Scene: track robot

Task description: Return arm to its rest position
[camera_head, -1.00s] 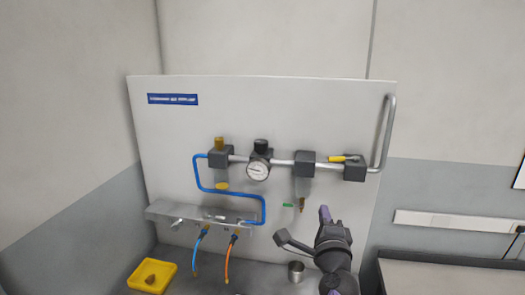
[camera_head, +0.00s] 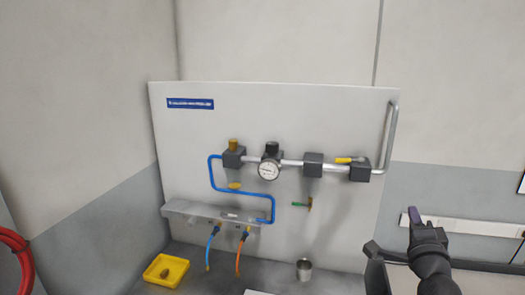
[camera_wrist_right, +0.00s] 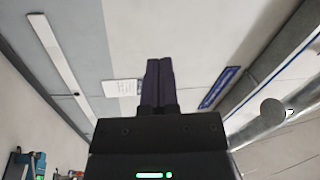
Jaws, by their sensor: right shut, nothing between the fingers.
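My right gripper (camera_head: 415,215) is at the lower right of the head view, right of the panel and in front of the pale wall strip. It is shut and empty. Its two dark purple fingers (camera_wrist_right: 158,82) lie together in the right wrist view, with nothing between them. My left gripper is in neither view.
A yellow tray (camera_head: 153,271) and a metal cup (camera_head: 304,269) stand on the bench below. A red hose (camera_head: 20,258) hangs at the far left.

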